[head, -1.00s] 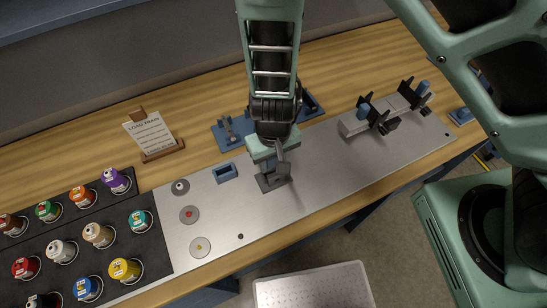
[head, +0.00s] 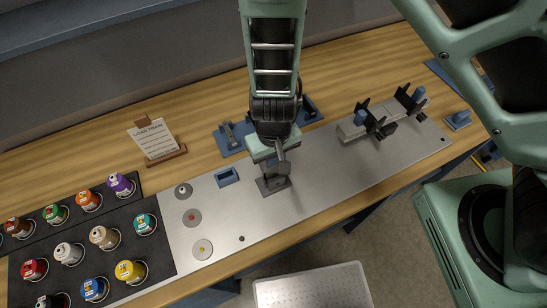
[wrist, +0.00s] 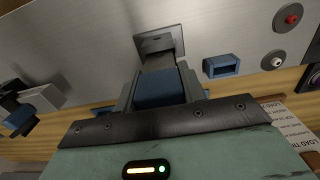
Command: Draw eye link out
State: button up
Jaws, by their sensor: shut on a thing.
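My gripper (head: 279,159) is over the metal plate (head: 325,177), shut on a blue block (wrist: 160,88). I take this block to be the grip end of the eye link. In the wrist view the block sits between the fingers, and a grey shank (wrist: 158,63) runs from it toward a dark square socket (wrist: 150,43) in the plate. The socket (head: 273,186) also shows below my gripper in the head view. The shank's far end is at or in the socket; I cannot tell how deep. My gripper hides most of the link in the head view.
A small blue open holder (head: 227,177) is left of the socket. A grey rail with black brackets (head: 380,122) stands to the right. A sign (head: 153,138) and several coloured jars (head: 130,270) are left. The plate's front middle is clear.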

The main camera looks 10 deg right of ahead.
jog(key=shift+r+p, duration=2.55)
jog(key=shift+r, duration=0.4)
